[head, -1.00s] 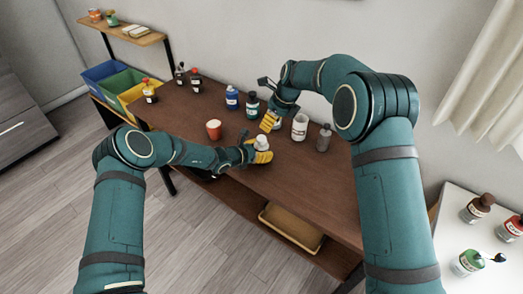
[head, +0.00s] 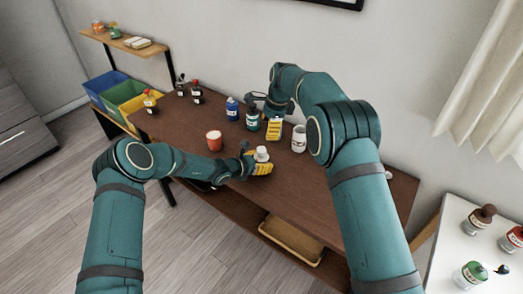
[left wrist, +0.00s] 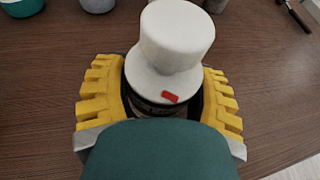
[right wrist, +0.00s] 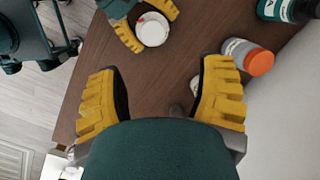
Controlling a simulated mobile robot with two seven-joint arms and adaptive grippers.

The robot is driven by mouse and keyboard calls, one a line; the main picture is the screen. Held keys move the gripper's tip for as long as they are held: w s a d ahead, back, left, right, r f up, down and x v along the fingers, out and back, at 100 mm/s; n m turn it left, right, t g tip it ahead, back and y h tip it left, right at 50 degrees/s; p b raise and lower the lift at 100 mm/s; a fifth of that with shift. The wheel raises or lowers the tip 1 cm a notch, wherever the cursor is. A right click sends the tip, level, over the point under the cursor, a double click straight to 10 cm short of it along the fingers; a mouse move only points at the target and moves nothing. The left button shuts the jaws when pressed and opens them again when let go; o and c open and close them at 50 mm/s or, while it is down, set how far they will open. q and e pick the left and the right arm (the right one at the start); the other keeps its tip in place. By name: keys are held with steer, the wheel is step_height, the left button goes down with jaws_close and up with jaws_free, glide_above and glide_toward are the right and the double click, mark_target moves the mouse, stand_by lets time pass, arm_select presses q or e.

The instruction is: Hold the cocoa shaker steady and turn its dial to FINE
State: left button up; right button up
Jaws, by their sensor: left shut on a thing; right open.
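The cocoa shaker has a white knob-like top (left wrist: 177,35) above a wider white collar with a red mark (left wrist: 170,97); its dark body is mostly hidden between my left fingers. My left gripper (head: 260,163) is shut around the body and holds it upright at the table's front edge. In the head view the white top (head: 262,154) shows above the yellow fingers; in the right wrist view it shows from above (right wrist: 152,28). My right gripper (head: 274,129) is open and empty, behind the shaker and apart from it. No dial lettering is readable.
An orange cup (head: 213,141) stands left of the shaker. A blue bottle (head: 232,108), a green bottle (head: 253,119) and a white jar (head: 299,138) stand near my right gripper. An orange-capped container (right wrist: 248,55) shows in the right wrist view. The table's front middle is clear.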

mark_target(261, 149)
steer(key=a+f+n, duration=0.1)
steer(key=f+n, duration=0.2)
steer(key=f+n+h, duration=0.1)
steer(key=f+n, duration=0.2)
steer(key=a+f+n+h, duration=0.1)
steer(key=f+n, duration=0.3)
steer(key=shift+a+g, duration=0.3)
steer(key=shift+g, duration=0.1)
stand_by(0.3)
jaws_close()
